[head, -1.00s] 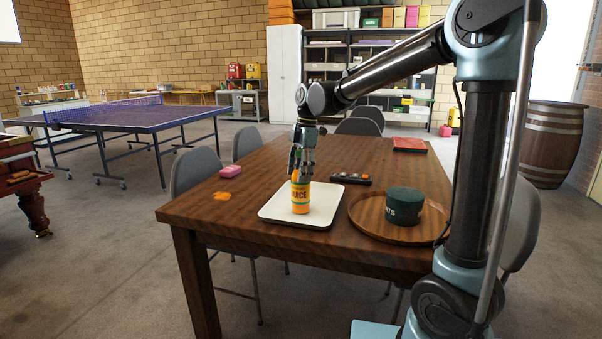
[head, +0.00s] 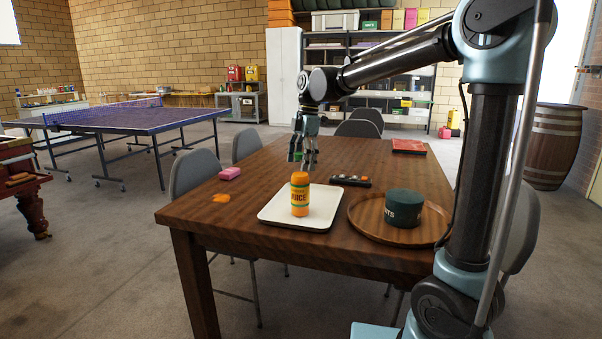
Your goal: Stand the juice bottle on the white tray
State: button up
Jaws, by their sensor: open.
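The orange juice bottle (head: 299,196) stands upright on the white tray (head: 272,211), near the tray's middle. The tray lies on the brown wooden table near its front edge. My gripper (head: 302,161) is open and empty, pointing down just above and behind the bottle, apart from it. Its fingertips show above the bottle cap with a gap between.
A round wooden tray (head: 365,222) holding a dark green tin (head: 403,207) sits right of the white tray. A black remote-like object (head: 350,180) lies behind.

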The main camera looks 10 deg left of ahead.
jog(key=r, duration=0.5)
jog(key=d+r, duration=0.1)
jog(key=r, duration=0.1)
jog(key=shift+w+r, duration=0.25)
jog(key=shift+w, duration=0.05)
